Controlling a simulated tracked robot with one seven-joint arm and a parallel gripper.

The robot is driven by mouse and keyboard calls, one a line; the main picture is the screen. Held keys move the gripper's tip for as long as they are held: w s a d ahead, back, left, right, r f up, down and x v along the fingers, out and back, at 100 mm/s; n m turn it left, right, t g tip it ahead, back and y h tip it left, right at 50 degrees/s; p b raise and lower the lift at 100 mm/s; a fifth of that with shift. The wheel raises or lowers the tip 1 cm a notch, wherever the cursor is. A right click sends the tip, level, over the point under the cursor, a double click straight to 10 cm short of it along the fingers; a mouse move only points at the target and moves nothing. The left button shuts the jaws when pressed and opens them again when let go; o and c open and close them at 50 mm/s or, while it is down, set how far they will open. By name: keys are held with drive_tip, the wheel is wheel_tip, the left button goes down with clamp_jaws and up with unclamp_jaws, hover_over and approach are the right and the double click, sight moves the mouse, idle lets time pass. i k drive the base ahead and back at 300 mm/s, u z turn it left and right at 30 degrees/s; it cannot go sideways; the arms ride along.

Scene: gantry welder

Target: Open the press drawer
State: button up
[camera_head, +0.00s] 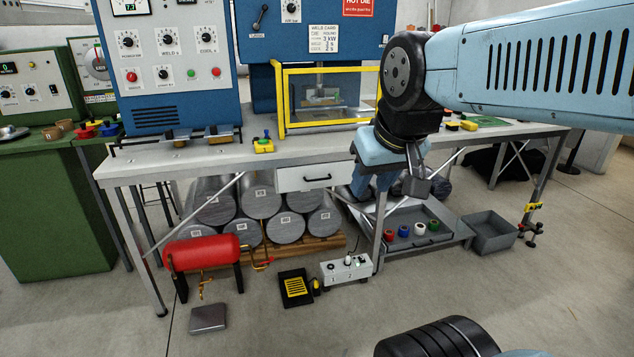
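A white drawer front (290,179) with a small dark handle (317,178) hangs under the grey bench top, below the yellow-framed press (326,92). It looks flush with the bench and shut. My gripper (404,187) hangs at the end of my light blue arm, in front of the bench edge and to the right of the drawer. It is apart from the handle in the picture. A dark finger shows at its right side; the hand hides the rest, so its opening cannot be made out. Nothing is seen in it.
A lower grey tray (462,232) holds several coloured round parts. A grey bin (491,231) is right of it. A red tank (205,252), a white box (345,272) and a black tray (295,290) stand on the floor before the bench. Grey cylinders lie beneath it.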

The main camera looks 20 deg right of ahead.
sight(291, 178)
drive_tip(key=u, duration=0.6)
drive_tip(key=i, duration=1.5)
drive_tip(key=z, duration=0.6)
drive_tip(key=k, duration=0.8)
drive_tip(key=z, duration=0.25)
drive_tip(key=i, duration=0.8)
drive_tip(key=u, duration=0.1)
